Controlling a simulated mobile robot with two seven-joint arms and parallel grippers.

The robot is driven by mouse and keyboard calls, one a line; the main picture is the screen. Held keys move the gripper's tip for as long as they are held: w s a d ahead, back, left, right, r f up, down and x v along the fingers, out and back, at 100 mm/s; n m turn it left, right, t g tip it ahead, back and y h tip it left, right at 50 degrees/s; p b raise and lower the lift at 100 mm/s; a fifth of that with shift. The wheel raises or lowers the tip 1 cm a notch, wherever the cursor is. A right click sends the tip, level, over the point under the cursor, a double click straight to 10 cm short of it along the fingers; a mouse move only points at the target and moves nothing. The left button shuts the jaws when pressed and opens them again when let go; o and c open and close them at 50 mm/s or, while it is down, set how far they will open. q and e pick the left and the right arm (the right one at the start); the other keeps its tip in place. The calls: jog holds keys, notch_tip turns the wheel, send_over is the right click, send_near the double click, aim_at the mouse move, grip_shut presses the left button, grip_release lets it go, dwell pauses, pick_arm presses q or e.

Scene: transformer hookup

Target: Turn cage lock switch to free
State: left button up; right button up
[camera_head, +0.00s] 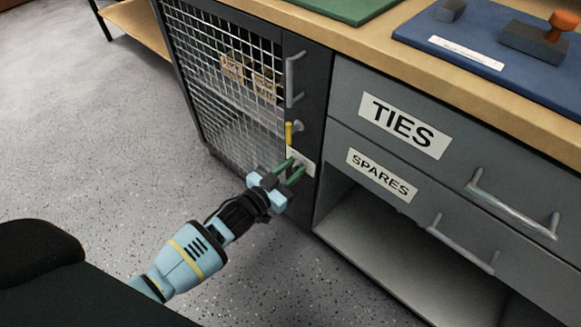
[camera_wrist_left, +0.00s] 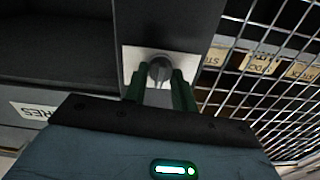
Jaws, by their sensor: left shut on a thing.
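The cage lock switch (camera_wrist_left: 159,70) is a grey knob on a pale square plate, low on the dark panel beside the wire mesh cage door (camera_head: 225,85). In the head view its plate (camera_head: 304,163) shows just past my fingertips. My left gripper (camera_head: 290,167) reaches it from the front, with green fingers on either side of the knob. In the left wrist view the gripper (camera_wrist_left: 160,85) is shut on the knob. Any marks on the plate are too small to read. My right gripper is not in view.
Above the switch are a yellow lever (camera_head: 289,133) and a grey door handle (camera_head: 294,79). To the right are a TIES drawer (camera_head: 450,165) and a SPARES drawer (camera_head: 415,200) over an open shelf (camera_head: 375,235). Boxes (camera_head: 250,76) stand behind the mesh.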

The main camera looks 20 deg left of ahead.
pick_arm(q)
jog(key=m, duration=0.3)
jog(key=shift+m, duration=0.3)
jog(key=m, duration=0.3)
jog(key=shift+d, duration=0.1)
jog(key=shift+m, duration=0.5)
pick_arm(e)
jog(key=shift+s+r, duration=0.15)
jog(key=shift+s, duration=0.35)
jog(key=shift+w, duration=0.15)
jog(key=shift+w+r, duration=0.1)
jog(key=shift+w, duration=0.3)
pick_arm(q)
jog(key=o, duration=0.9)
jog(key=shift+o, duration=0.3)
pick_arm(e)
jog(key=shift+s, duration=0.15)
